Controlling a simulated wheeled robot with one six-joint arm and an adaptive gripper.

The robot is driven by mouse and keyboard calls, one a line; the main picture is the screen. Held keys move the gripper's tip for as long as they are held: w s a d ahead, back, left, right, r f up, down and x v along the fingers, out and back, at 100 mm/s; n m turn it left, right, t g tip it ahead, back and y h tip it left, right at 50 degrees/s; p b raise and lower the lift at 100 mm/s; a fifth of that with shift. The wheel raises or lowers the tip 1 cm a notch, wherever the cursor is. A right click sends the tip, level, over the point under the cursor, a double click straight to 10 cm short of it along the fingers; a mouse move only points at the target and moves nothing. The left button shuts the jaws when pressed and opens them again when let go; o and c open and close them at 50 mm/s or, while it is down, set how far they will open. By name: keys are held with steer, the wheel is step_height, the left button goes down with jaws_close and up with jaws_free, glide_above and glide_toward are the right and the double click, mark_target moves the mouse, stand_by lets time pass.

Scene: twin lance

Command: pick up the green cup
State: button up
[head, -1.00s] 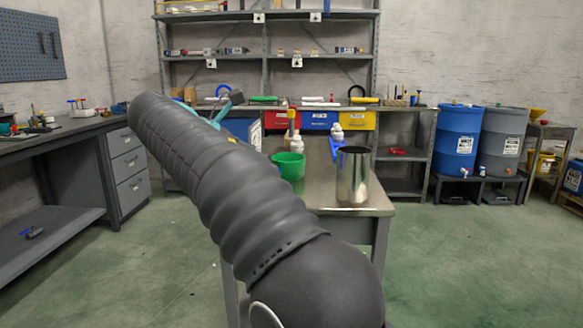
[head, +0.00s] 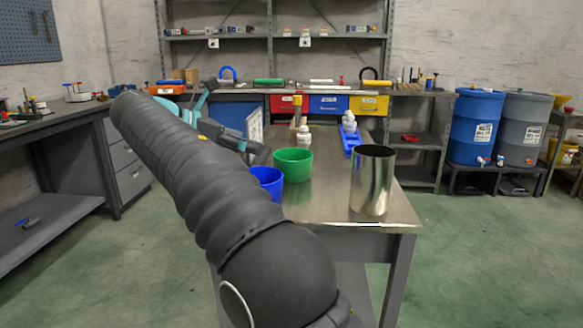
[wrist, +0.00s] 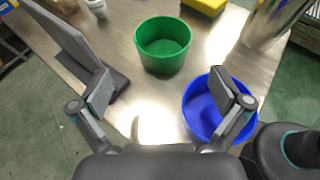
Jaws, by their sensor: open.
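The green cup (head: 292,165) stands upright on the metal table (head: 330,205), just behind a blue cup (head: 268,182) that my arm partly hides. In the wrist view the green cup (wrist: 163,44) is empty and lies ahead of my gripper (wrist: 166,95), roughly centred between its fingers. My gripper is open with nothing between the fingers. The right finger overlaps the blue cup (wrist: 204,108) in the picture; I cannot tell whether they touch. In the head view my gripper (head: 258,152) shows only in part, left of the green cup.
A tall metal cylinder (head: 372,182) stands at the table's right. A white bottle (head: 303,139) is behind the green cup, and a blue holder (head: 351,139) is further right. A grey panel on a base (wrist: 75,55) stands left of my gripper. A yellow block (wrist: 205,5) lies beyond.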

mark_target(286, 154)
steer(key=x, duration=0.5)
steer(key=shift+d, duration=0.2)
steer(key=shift+w+d+f+b, duration=0.3)
steer(key=shift+d+f+b, duration=0.1)
steer(key=shift+d, duration=0.05)
steer(key=x, duration=0.4)
steer(key=shift+f+b, duration=0.15)
steer(key=shift+b, duration=0.25)
steer(key=shift+s, duration=0.1)
steer(key=c, duration=0.8)
